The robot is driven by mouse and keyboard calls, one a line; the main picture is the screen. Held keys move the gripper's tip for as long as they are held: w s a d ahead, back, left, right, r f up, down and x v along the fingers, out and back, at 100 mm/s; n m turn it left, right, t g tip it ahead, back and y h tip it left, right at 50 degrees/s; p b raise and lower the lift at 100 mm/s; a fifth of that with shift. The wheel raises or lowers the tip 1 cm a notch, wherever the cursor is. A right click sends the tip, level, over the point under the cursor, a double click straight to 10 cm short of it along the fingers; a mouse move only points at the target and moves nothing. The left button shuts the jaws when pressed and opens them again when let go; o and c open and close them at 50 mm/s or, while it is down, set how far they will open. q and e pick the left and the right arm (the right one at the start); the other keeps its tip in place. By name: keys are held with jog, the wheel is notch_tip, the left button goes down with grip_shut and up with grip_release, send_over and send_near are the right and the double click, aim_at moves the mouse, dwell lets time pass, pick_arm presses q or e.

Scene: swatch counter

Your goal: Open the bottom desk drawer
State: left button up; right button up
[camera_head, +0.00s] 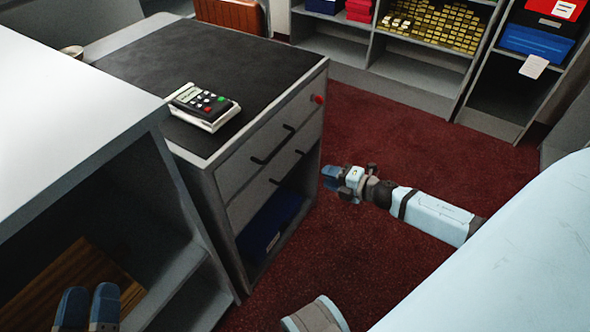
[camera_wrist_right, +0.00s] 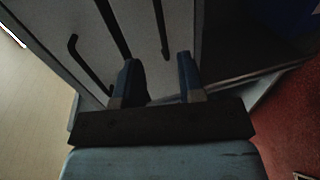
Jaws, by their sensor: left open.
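The grey desk (camera_head: 215,170) has two drawer fronts with dark handles, and both look shut. The bottom drawer (camera_head: 246,200) is the lower one, above an open compartment. My right gripper (camera_head: 328,178) is off the right side of the drawer fronts in the head view. In the right wrist view its two blue fingers (camera_wrist_right: 160,72) are apart, facing the drawer fronts, with dark handle bars (camera_wrist_right: 90,68) beyond them. I see nothing held; whether a finger touches a handle I cannot tell. My left gripper (camera_head: 88,294) is open at the lower left, away from the desk drawers.
A blue bin (camera_head: 270,230) sits in the compartment under the drawers. A card terminal (camera_head: 204,105) lies on the dark desktop. A white-topped shelf unit (camera_head: 70,120) stands at left, close to the desk. Red carpet (camera_head: 375,125) is open right of the desk. Shelves (camera_head: 420,95) line the back.

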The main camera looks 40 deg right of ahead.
aim_at(295, 167)
pick_arm(q)
jog(key=shift+g, duration=0.8)
jog(key=f+b, duration=0.1)
jog(key=f, duration=0.1)
jog(key=f+b, duration=0.1)
jog(key=f, duration=0.1)
jog(key=shift+w+d+b, duration=0.2)
jog(key=shift+b, duration=0.1)
pick_arm(e)
jog(key=x, duration=1.2)
jog(key=shift+c, duration=0.5)
grip_shut()
